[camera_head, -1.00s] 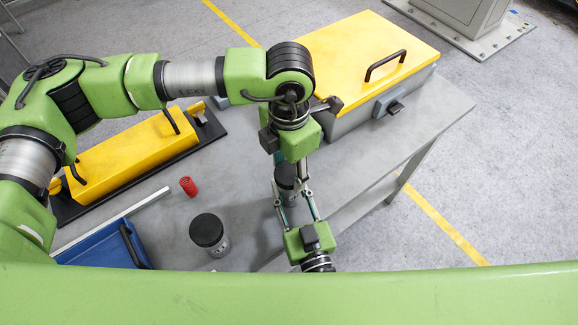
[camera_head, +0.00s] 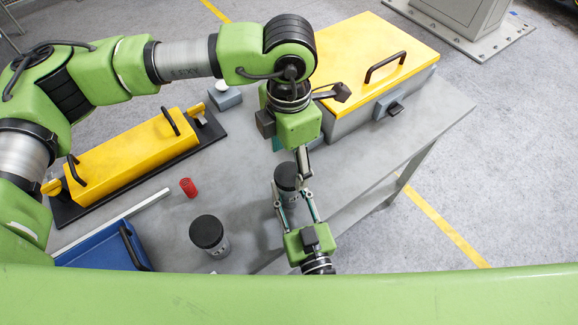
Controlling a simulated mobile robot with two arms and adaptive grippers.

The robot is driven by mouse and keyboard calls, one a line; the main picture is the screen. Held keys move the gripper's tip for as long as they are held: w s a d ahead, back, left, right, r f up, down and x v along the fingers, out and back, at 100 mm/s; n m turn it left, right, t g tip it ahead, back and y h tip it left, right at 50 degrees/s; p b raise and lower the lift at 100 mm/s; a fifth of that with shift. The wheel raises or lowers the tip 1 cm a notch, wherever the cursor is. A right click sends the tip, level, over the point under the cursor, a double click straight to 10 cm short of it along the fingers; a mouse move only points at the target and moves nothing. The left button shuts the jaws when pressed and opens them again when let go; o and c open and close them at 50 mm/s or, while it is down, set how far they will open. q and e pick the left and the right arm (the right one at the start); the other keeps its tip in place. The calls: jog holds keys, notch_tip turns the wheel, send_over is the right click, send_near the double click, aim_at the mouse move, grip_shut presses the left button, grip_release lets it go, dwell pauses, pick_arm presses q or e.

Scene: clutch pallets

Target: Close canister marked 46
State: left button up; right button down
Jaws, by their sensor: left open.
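A dark grey canister (camera_head: 288,179) with a black lid on top stands near the table's front edge. White print shows on its side, too small to read. My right gripper (camera_head: 294,193) reaches in from the bottom with one finger on each side of this canister and appears to grip it. My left gripper (camera_head: 303,161) points down just behind and right of the canister's lid. It is open and empty, and its fingers partly overlap each other in this view. A second black-lidded canister (camera_head: 208,233) stands to the left, its marking unreadable.
A yellow-lidded grey case (camera_head: 365,55) stands at the back right. A long yellow box (camera_head: 130,158) on a black base, a red cylinder (camera_head: 188,187) and a blue tray (camera_head: 100,246) are at left. The table (camera_head: 385,140) is clear at right.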

pick_arm(q)
notch_tip(320, 180, up, 8)
dwell(0.4)
pick_arm(e)
jog(key=c, duration=1.4)
grip_release()
jog(key=v, duration=1.2)
pick_arm(q)
jog(key=shift+f, duration=0.1)
pick_arm(e)
jog(key=shift+d, duration=0.1)
